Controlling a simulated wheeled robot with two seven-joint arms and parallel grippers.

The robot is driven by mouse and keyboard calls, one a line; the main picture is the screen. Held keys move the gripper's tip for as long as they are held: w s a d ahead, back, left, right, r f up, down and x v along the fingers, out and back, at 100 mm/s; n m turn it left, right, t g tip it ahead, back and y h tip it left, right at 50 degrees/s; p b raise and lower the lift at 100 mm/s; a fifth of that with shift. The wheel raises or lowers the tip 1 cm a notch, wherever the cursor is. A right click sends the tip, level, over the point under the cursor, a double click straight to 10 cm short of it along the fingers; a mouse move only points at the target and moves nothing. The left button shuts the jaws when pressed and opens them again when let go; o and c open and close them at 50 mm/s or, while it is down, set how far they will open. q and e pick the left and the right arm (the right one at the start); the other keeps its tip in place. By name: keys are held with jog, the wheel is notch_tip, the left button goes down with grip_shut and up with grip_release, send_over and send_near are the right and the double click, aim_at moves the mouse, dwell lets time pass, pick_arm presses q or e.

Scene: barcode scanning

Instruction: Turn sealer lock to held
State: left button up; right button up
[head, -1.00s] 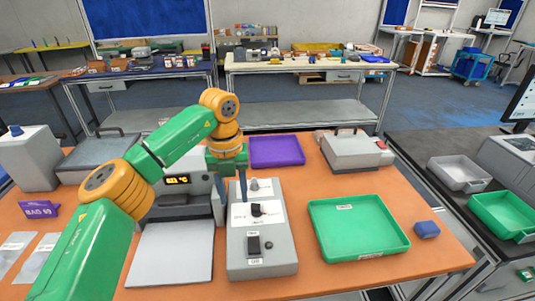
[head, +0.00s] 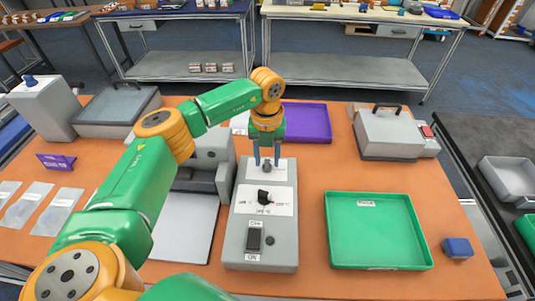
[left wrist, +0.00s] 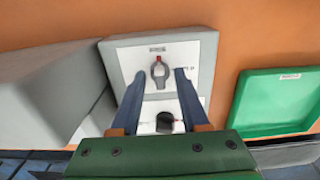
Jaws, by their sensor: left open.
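The grey control box (head: 240,228) stands on the orange table. Its far panel carries the lock knob (head: 267,168), a small grey knob with a red mark, which also shows in the left wrist view (left wrist: 160,73). My left gripper (head: 267,162) points down over this knob and is open. In the left wrist view its blue fingertips (left wrist: 161,73) lie on either side of the knob, with gaps; whether they reach down to its height is unclear. A black dial (head: 264,197) sits mid-box and a black rocker switch (head: 254,238) near the front. My right gripper is out of view.
The grey sealer body (head: 210,150) stands close left of the box, partly behind my arm. A green tray (head: 378,266) lies to the right, a purple tray (head: 310,122) behind, and a blue block (head: 457,247) at far right.

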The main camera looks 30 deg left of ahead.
pick_arm(q)
jog(key=shift+s+r, duration=0.1)
jog(key=shift+s, duration=0.05)
grip_shut()
jog(key=m+b, duration=0.1)
jog(key=m, duration=0.2)
jog(key=shift+m, duration=0.4)
jog(key=m, duration=0.5)
jog(key=m+b, duration=0.1)
jog(key=m, duration=0.4)
jog(key=shift+m, duration=2.1)
